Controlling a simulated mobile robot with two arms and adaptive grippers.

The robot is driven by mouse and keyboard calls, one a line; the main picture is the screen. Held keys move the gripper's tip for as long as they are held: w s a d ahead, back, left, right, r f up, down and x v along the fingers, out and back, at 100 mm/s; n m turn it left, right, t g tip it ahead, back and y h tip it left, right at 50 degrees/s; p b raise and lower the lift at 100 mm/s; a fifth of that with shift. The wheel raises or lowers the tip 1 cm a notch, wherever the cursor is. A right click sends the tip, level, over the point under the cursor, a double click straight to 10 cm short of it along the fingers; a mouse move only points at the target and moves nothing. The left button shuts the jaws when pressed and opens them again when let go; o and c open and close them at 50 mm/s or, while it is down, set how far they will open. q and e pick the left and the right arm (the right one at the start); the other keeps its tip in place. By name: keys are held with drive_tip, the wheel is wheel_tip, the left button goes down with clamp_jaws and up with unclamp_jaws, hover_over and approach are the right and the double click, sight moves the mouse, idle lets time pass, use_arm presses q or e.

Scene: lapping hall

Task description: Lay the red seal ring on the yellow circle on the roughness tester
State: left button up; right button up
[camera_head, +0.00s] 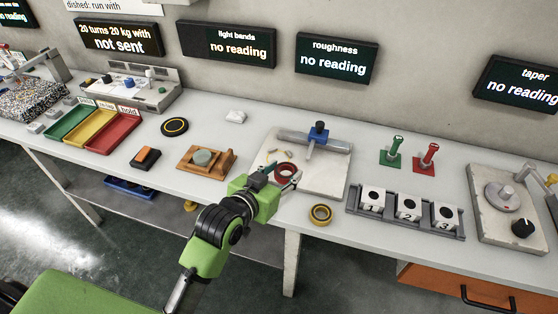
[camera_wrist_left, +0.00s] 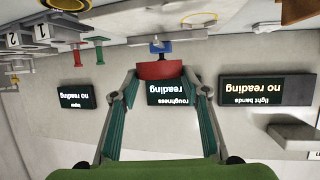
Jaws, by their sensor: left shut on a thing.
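My left gripper (camera_head: 281,174) is shut on the red seal ring (camera_head: 286,170), held over the front left part of the roughness tester. In the left wrist view the red ring (camera_wrist_left: 159,70) sits between both fingertips (camera_wrist_left: 160,88). The roughness tester is a pale slab (camera_head: 328,172) with a grey arm and blue knob (camera_head: 319,132); the knob also shows in the wrist view (camera_wrist_left: 160,47). My right gripper is not in view.
A yellow-and-black ring (camera_head: 320,214) lies on the bench in front of the tester. A numbered block rack (camera_head: 405,213) and green (camera_head: 391,152) and red (camera_head: 427,158) stands are to the right. A wooden fixture (camera_head: 206,162) is to the left.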

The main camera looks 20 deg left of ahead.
use_arm(q)
drive_tip(key=w+d+r+n+y, duration=0.2)
drive_tip(key=w+d+r, duration=0.1)
drive_tip(key=d+r, duration=0.15)
drive_tip(key=shift+y, duration=0.3)
drive_tip(key=w+a+f, duration=0.4)
drive_tip(key=w+a+f+p, duration=0.1)
drive_tip(key=w+a+f, duration=0.3)
drive_tip(key=a, duration=0.1)
drive_tip(key=shift+w+f, duration=0.1)
drive_tip(key=shift+w, duration=0.3)
drive_tip(key=shift+w+a+f, duration=0.35)
drive_tip(key=shift+f, duration=0.2)
wheel_tip(320, 180, down, 4)
drive_tip(key=shift+a+r+p, duration=0.1)
drive_tip(key=shift+r+p, duration=0.15)
drive_tip(key=shift+p, duration=0.05)
drive_tip(key=o, duration=1.2)
drive_tip(key=shift+o, duration=0.2)
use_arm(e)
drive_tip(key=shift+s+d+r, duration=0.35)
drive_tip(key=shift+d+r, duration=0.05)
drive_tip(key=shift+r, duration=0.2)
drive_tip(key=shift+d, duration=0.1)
